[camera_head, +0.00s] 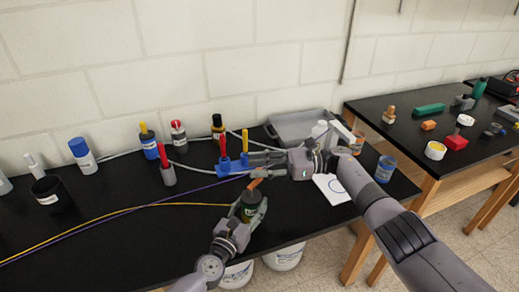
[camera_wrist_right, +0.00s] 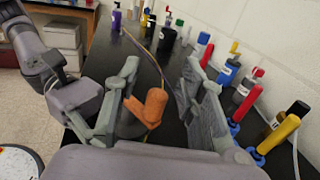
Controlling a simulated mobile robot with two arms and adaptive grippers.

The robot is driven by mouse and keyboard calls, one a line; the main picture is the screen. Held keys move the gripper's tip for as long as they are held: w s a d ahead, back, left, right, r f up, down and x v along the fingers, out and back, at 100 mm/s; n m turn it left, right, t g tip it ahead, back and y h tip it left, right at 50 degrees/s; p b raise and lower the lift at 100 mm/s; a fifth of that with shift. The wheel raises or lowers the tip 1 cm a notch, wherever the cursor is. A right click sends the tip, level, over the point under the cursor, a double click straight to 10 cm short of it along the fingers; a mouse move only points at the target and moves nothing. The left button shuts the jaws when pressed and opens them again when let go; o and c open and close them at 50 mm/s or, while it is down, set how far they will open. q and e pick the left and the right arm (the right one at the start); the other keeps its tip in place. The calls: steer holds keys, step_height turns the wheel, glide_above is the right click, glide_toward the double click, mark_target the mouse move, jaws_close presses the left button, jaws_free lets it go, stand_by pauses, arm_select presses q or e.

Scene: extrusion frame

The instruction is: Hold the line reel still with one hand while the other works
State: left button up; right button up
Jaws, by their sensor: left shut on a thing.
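The line reel (camera_head: 247,214) is a dark, squat body on the black bench, with a yellow line (camera_head: 150,206) running from it to the left. My left gripper (camera_head: 250,205) is shut on it, its fingers on either side and hiding part of it. An orange bent piece (camera_head: 256,183) stands at the top of the reel; whether it is attached, I cannot tell. My right gripper (camera_head: 254,165) is open just above and beside it. In the right wrist view the orange piece (camera_wrist_right: 150,106) shows between the spread fingers, apart from the right finger; contact with the left one is unclear.
A blue holder (camera_head: 228,168) with red and yellow handles stands close behind my right gripper. Several bottles line the wall. A grey tray (camera_head: 283,127), white paper (camera_head: 329,190) and blue jar (camera_head: 385,168) are at the right. A purple line crosses the bench, whose front left is clear.

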step_height(320, 180, up, 8)
steer(key=shift+r, duration=0.2)
steer(key=shift+f, duration=0.1)
stand_by(0.9)
steer(key=shift+f, duration=0.25)
steer(key=w+d+f+m+t+h, duration=0.2)
steer(key=d+f+m+t+h, duration=0.3)
steer(key=d+f+m+t, duration=0.55)
steer(key=s+a+r+t+h, duration=0.1)
steer(key=s+a+t, duration=0.15)
steer(key=s, duration=0.35)
steer(key=s+a+t+h, duration=0.1)
steer(key=s+t, duration=0.2)
steer(key=s, duration=0.3)
steer(key=shift+m, duration=0.55)
steer(key=x, duration=1.2)
steer(key=shift+w+f, duration=0.2)
jaws_close()
